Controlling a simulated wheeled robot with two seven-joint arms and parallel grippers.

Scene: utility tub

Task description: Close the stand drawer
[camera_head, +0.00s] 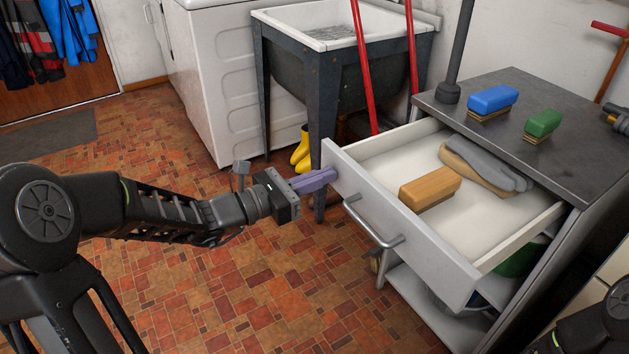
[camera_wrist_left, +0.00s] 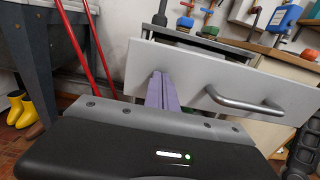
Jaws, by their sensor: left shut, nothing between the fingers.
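The stand drawer (camera_head: 400,220) is pulled far out of the grey stand (camera_head: 540,115). Its front panel carries a metal bar handle (camera_head: 372,224), which also shows in the left wrist view (camera_wrist_left: 245,104). A wooden brush (camera_head: 430,188) and grey-tan gloves (camera_head: 485,165) lie inside the drawer. My left gripper (camera_head: 330,175) is shut and empty, its purple fingers at the drawer front's far-left end, beside the handle. In the left wrist view the fingertips (camera_wrist_left: 162,78) point at the front panel (camera_wrist_left: 215,75); contact is unclear. My right gripper is not in view.
A blue brush (camera_head: 493,99) and a green brush (camera_head: 543,123) rest on the stand top. A utility tub (camera_head: 320,35) with red poles (camera_head: 362,65) stands behind. Yellow boots (camera_head: 301,150) are under it. The tiled floor before the drawer is clear.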

